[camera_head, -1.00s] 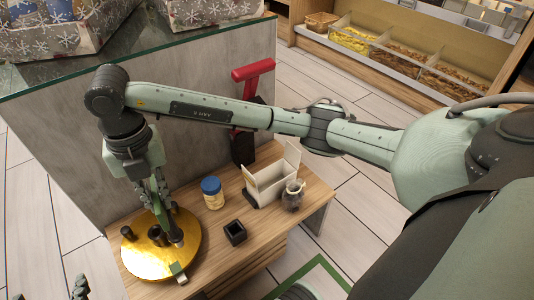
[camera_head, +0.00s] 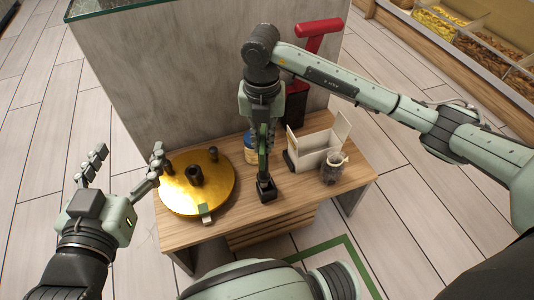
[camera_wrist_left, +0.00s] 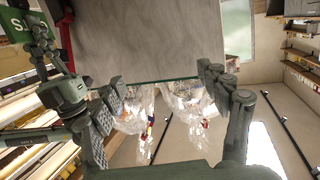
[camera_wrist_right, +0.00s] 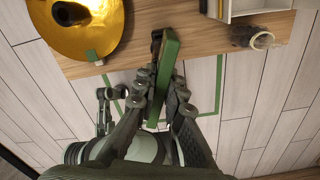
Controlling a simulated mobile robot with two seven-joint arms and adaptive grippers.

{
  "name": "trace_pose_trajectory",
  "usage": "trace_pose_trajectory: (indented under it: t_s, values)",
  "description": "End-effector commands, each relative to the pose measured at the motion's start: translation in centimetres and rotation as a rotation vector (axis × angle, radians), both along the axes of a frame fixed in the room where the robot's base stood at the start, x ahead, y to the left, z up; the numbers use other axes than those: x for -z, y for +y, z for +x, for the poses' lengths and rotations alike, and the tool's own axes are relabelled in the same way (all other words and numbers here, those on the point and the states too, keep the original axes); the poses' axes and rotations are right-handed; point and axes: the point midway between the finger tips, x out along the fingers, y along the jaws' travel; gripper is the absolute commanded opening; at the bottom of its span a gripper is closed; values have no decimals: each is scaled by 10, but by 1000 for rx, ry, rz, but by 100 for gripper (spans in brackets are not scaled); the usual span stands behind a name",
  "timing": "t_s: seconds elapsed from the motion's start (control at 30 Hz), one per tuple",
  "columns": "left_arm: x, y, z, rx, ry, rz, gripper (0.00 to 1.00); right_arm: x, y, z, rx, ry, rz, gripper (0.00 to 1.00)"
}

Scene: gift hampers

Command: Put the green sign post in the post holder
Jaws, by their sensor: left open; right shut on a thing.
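The green sign post (camera_wrist_right: 164,78) is gripped by my right gripper (camera_head: 263,143), which is shut on it. In the head view the post is a thin upright green strip, mostly hidden by the fingers. The black square post holder (camera_head: 267,193) stands on the wooden table directly below. The post's lower end meets the holder's opening in the head view; I cannot tell how deep it sits. In the right wrist view the holder is partly hidden behind the post. My left gripper (camera_head: 126,164) is open and empty, left of the table.
A round gold plate (camera_head: 223,183) with black pegs is on the table's left. A blue-lidded jar (camera_head: 250,156) is behind my right gripper. A white box (camera_head: 318,147) and a glass jar (camera_head: 332,172) stand right. A grey panel (camera_head: 170,70) rises behind.

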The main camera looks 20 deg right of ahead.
Motion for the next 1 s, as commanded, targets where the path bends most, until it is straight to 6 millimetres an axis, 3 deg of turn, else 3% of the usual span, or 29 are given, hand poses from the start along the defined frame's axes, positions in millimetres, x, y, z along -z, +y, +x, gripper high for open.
trace_pose_trajectory:
  t_s: [0.23,0.5,0.97,1.0]
  values:
    - [-4,-3,0,5,-21,-10,76,9,-8,-1,-1,1,0,0]
    - [-27,-13,0,25,-120,-57,76,44,-8,-1,-1,1,1,0]
    - [-32,-16,-1,31,-146,-70,76,47,-8,0,-2,0,0,0]
    - [-33,-16,-1,32,-148,-71,76,47,-8,-1,-2,0,0,14]
